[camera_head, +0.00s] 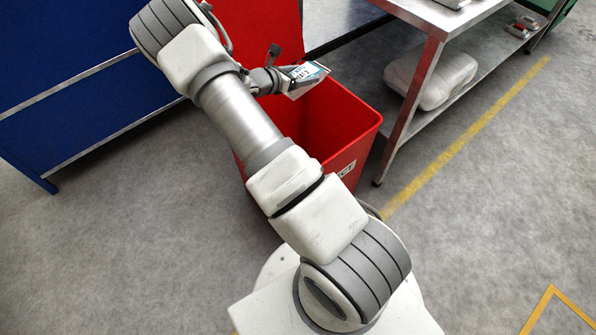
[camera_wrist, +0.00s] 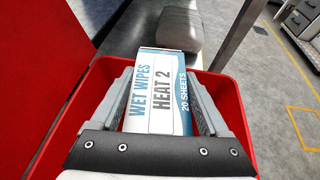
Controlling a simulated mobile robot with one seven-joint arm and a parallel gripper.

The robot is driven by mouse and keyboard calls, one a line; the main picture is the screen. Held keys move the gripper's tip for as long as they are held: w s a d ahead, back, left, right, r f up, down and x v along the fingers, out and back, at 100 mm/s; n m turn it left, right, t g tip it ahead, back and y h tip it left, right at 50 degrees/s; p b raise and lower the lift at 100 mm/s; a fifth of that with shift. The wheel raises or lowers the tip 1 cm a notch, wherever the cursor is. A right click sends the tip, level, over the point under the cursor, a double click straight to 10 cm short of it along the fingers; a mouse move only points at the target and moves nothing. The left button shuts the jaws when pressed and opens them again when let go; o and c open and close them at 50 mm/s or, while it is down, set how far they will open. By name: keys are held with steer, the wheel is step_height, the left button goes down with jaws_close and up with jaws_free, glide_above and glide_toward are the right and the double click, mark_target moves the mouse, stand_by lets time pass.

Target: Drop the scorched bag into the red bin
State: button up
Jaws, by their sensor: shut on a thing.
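My gripper (camera_head: 290,76) is shut on a white and blue bag printed "WET WIPES HEAT 2" and "20 SHEETS" (camera_wrist: 160,98); in the head view the bag (camera_head: 306,71) shows small. No scorch mark shows on its visible face. In the wrist view both grey fingers of my gripper (camera_wrist: 160,85) press its sides. The red bin (camera_head: 352,148) stands open below, with a partly hidden white label on its front. Its rim (camera_wrist: 226,84) runs around the gripper in the wrist view, and the bag appears above the opening. The bin's floor is hidden.
A metal table (camera_head: 440,18) stands right of the bin, with a pale rounded package (camera_head: 432,78) on its lower shelf. A blue panel (camera_head: 85,95) stands left and a red panel (camera_head: 262,30) behind. Grey floor is free at the right, marked with a yellow line (camera_head: 470,135).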

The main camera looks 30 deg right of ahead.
steer(key=shift+d+f, duration=0.3)
steer(key=shift+d, duration=0.05)
step_height(320, 180, down, 6)
steer(key=b, duration=0.4)
steer(key=shift+r, duration=0.15)
steer(key=o, duration=1.2)
steer(key=shift+c, duration=0.2)
steer(key=p+v, duration=0.4)
steer(key=v, duration=1.3)
steer(key=shift+a, duration=0.3)
